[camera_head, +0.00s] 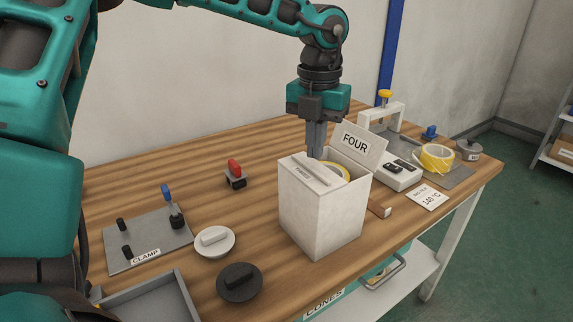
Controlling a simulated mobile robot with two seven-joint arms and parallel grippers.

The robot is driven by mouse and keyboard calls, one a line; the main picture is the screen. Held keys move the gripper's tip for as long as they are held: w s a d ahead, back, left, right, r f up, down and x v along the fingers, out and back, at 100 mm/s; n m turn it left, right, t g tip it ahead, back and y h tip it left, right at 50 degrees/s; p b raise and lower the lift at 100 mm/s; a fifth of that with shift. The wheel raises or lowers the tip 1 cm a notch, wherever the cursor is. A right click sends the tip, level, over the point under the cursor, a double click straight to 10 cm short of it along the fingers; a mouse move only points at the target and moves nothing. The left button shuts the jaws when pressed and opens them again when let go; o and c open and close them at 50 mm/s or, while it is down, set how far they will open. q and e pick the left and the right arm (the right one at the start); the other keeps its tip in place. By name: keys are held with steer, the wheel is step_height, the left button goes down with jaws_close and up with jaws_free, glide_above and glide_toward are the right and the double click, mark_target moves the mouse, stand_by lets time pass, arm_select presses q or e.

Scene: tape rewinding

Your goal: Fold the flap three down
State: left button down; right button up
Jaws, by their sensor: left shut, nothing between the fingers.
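A white box (322,215) stands on the wooden table. The flap marked FOUR (353,150) stands up, tilted outward, on the box's right far side. Another flap (305,172) lies nearly flat over the left part of the box top; its small label is too blurred to read surely. A yellow roll (341,171) shows inside the opening between them. My left gripper (315,155) points straight down with fingers closed and empty, at the far edge of the lower flap; I cannot tell whether it touches. My right gripper is out of view.
A white device (397,175), yellow tape roll (436,158) and 140 °C card (427,197) are on the right.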

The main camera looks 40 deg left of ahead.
mark_target(314, 169)
arm_select(q)
step_height(314, 169, up, 6)
steer(key=p, duration=0.3)
steer(key=shift+r, duration=0.15)
stand_by(0.7)
